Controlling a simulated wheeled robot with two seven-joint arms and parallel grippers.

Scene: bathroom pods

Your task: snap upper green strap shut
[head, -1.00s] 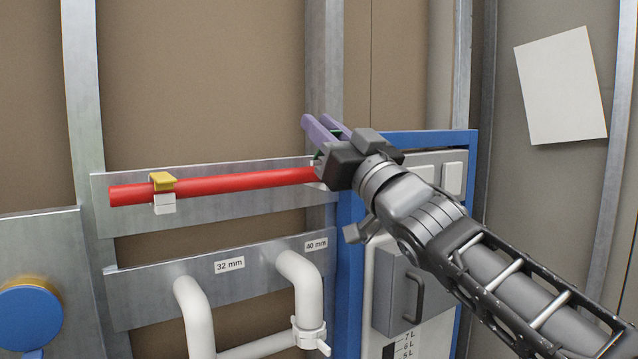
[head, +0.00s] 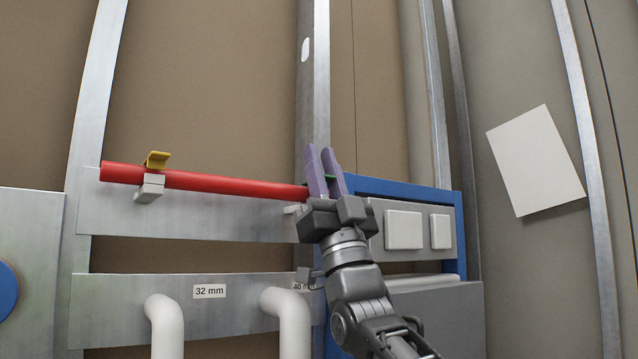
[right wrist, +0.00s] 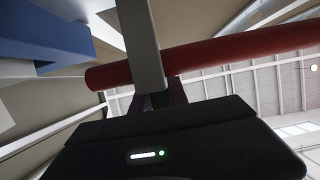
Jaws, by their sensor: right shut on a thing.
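A red pipe (head: 215,183) runs across the upper metal rail. My right gripper (head: 324,150) is at the pipe's right end, its two purple fingers pointing up. A sliver of the green strap (head: 330,178) shows between the fingers; they are shut on it. The rest of the strap is hidden by the gripper, so I cannot tell whether it is latched. My left gripper is out of view.
A yellow strap (head: 157,160) stands raised on a white clip (head: 150,188) at the pipe's left end. White bent pipes (head: 287,310) are below. A blue frame (head: 400,187) with white switches (head: 403,230) is close to the right of my gripper.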

